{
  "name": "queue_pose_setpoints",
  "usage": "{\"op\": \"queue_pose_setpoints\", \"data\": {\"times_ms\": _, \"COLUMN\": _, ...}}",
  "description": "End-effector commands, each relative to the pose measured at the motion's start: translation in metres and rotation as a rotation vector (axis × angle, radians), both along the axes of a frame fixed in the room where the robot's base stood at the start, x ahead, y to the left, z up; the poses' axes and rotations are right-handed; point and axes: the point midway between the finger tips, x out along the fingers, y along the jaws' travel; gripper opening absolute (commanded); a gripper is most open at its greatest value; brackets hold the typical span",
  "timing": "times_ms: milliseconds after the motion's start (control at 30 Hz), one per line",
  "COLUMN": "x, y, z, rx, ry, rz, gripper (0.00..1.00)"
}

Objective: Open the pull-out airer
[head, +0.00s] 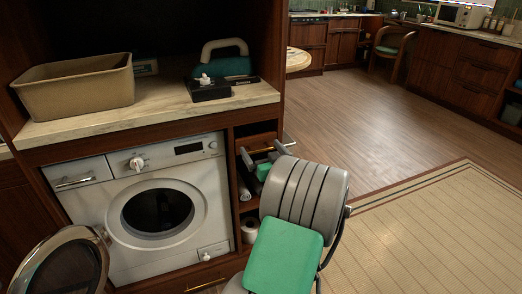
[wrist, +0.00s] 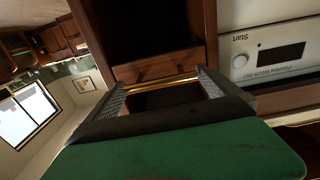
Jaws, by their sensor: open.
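The front of what looks like the pull-out airer is a small wooden panel (head: 256,141) at the top of the narrow unit right of the washing machine. It looks closed, roughly flush with the unit. In the wrist view the wooden front (wrist: 155,67) lies straight ahead, with a brass bar handle (wrist: 160,84) along its edge. My gripper (head: 263,153) is open in front of this panel. In the wrist view my gripper (wrist: 161,79) has one finger at each end of the handle. I cannot tell whether the fingers touch it. The inside is hidden.
The washing machine (head: 165,205) stands at left, its round door (head: 65,268) swung open. A tan bin (head: 75,92), a green-and-grey iron (head: 224,62) and a black box (head: 209,89) are on the counter. Rolls lie on shelves below the panel. The floor at right is clear.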

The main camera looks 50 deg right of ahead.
Motion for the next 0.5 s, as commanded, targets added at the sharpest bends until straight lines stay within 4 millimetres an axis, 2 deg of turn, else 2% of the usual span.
{"op": "queue_pose_setpoints", "data": {"times_ms": 267, "x": 0.0041, "y": -0.0017, "z": -0.0002, "rx": 0.001, "ry": -0.001, "rz": 0.001, "gripper": 1.0}}
{"op": "queue_pose_setpoints", "data": {"times_ms": 500, "x": 0.0039, "y": -0.0016, "z": -0.0002, "rx": 0.001, "ry": 0.001, "rz": 0.001, "gripper": 0.81}}
